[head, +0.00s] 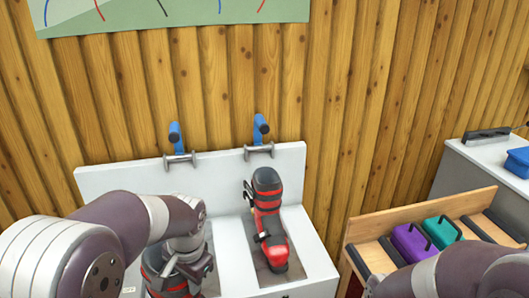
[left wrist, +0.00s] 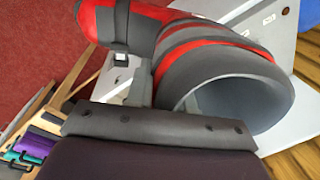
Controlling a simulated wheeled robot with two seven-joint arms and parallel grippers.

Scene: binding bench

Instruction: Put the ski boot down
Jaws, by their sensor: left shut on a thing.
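One red and black ski boot (head: 172,286) is in the left bay of the white bench (head: 118,180), largely hidden by my left arm and gripper. My left gripper (head: 192,258) is shut on this boot near its top. In the left wrist view, the boot's grey and red cuff (left wrist: 205,58) fills the middle, with its opening facing the camera. Whether its sole touches the bay floor cannot be told. A second red and black ski boot (head: 268,222) stands in the right bay, apart from the gripper. My right gripper is out of view.
Two blue-handled clamps (head: 175,140) (head: 260,130) rise at the bench's back edge. A wooden rack (head: 425,220) at right holds a purple case (head: 410,243) and a teal case (head: 442,232). A log wall closes off the back.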

